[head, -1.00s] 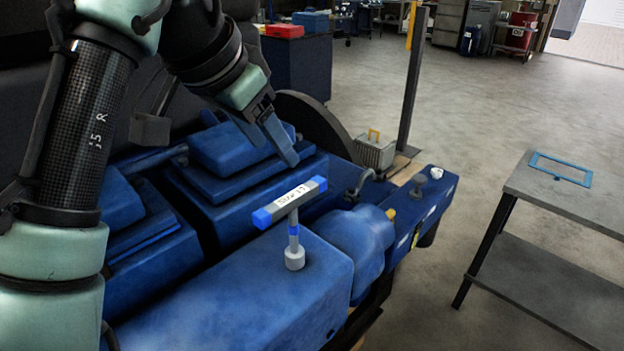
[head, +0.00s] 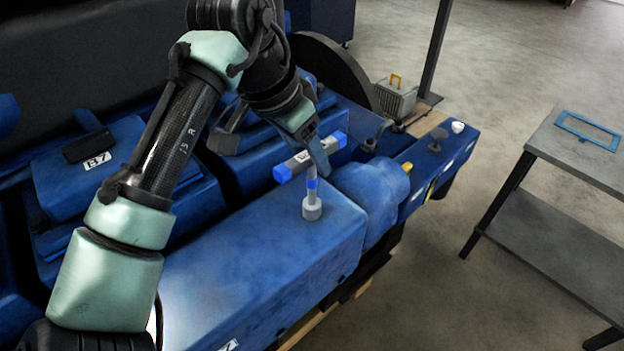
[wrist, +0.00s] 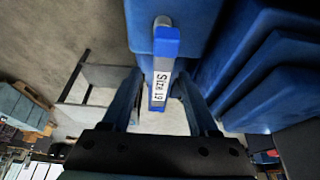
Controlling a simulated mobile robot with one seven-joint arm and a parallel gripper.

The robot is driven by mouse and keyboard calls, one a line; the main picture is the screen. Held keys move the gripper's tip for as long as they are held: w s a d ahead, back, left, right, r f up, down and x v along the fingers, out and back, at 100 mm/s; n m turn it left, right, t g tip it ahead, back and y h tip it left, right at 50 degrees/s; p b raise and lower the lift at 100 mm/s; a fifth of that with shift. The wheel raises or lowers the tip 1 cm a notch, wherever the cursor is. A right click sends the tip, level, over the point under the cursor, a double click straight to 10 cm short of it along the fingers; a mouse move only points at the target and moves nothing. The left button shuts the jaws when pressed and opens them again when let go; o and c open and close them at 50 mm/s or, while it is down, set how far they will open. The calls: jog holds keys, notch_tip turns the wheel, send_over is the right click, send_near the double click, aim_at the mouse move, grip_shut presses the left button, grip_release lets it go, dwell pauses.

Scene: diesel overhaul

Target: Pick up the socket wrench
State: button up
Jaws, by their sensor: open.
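The socket wrench (head: 312,192) stands upright on the flat blue engine block. It has a grey socket at the bottom, a blue band on its stem and a T-bar handle with blue ends and a white label. In the wrist view the handle (wrist: 161,72) reads "Size 19" and its lower end lies between the fingers. My gripper (head: 322,158) is at the handle in the head view and hides part of the bar and label. In the wrist view my gripper (wrist: 160,97) is open, with a finger on each side of the handle and gaps between.
The blue engine block (head: 250,262) bears the wrench, with raised blue covers (head: 90,160) to its left. A dark flywheel (head: 335,72) stands behind. A grey table (head: 570,150) with a blue frame (head: 588,131) stands at right, with open floor between.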

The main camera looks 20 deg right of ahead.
jog(key=shift+x, duration=1.15)
grip_shut()
jog(key=shift+w+r, duration=0.1)
dwell(0.4)
